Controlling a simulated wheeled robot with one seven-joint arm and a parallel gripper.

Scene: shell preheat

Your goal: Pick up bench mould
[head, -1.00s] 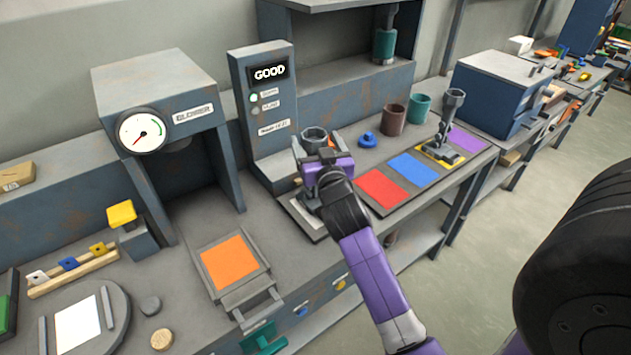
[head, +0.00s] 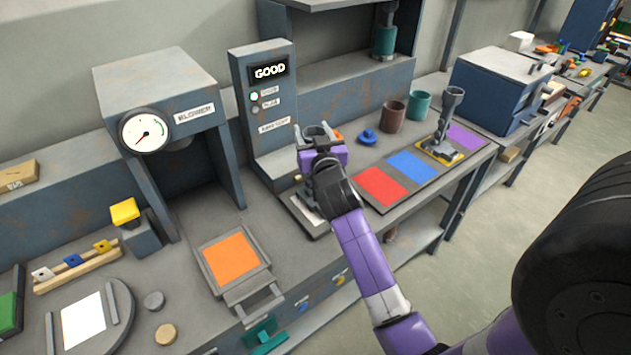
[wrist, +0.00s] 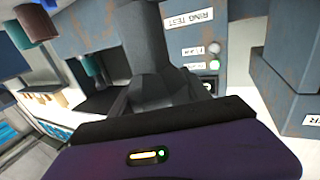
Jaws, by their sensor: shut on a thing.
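The bench mould (head: 316,131) is a dark grey piece with a cup-like top, held upright at the ring-test stand. My gripper (head: 318,148) is shut on it, above a pale plate on the bench. In the wrist view the mould (wrist: 150,50) rises dark grey from between the jaws (wrist: 158,100). Its lower part is hidden by my gripper and arm in the head view, so I cannot tell whether its base touches the plate.
The ring-test stand (head: 262,110) reads GOOD, close behind my gripper. Red (head: 379,187), blue (head: 411,166) and purple (head: 466,138) pads lie to the right; a similar grey piece (head: 446,120) stands on a yellow pad. Brown (head: 392,113) and teal (head: 419,104) cups stand behind.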

